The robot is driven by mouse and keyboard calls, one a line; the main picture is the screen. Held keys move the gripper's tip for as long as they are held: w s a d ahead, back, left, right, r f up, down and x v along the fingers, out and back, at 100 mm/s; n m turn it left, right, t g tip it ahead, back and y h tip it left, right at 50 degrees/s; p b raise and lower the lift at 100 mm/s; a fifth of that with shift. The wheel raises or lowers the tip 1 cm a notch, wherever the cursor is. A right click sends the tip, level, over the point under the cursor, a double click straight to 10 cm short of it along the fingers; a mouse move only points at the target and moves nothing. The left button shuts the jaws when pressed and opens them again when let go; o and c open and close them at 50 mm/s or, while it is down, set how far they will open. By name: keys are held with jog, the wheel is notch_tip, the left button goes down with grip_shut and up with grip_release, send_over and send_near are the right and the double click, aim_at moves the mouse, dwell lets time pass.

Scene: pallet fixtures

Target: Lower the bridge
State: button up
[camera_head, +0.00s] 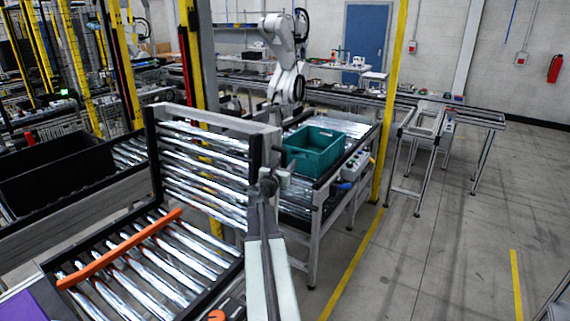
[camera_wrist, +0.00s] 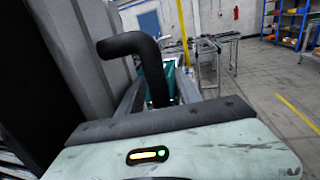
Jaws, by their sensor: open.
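The bridge (camera_head: 205,158) is a roller section standing upright in a grey frame, raised at the end of the roller conveyor in the head view. My gripper (camera_head: 268,184) is beside the right post of the bridge, at the end of my pale arm. It is open. In the wrist view, a black bent bar (camera_wrist: 135,43) stands close ahead and curves down in front of a large grey panel (camera_wrist: 92,58) on the left. Whether the bar sits between my fingers, or touches them, cannot be told.
A teal crate (camera_head: 315,150) sits on the conveyor beyond the bridge. An orange bar (camera_head: 120,248) lies across the near rollers (camera_head: 170,265). The floor (camera_head: 420,265) on the right is open.

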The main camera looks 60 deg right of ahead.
jog(key=shift+d, duration=0.1)
grip_shut()
dwell(1.3)
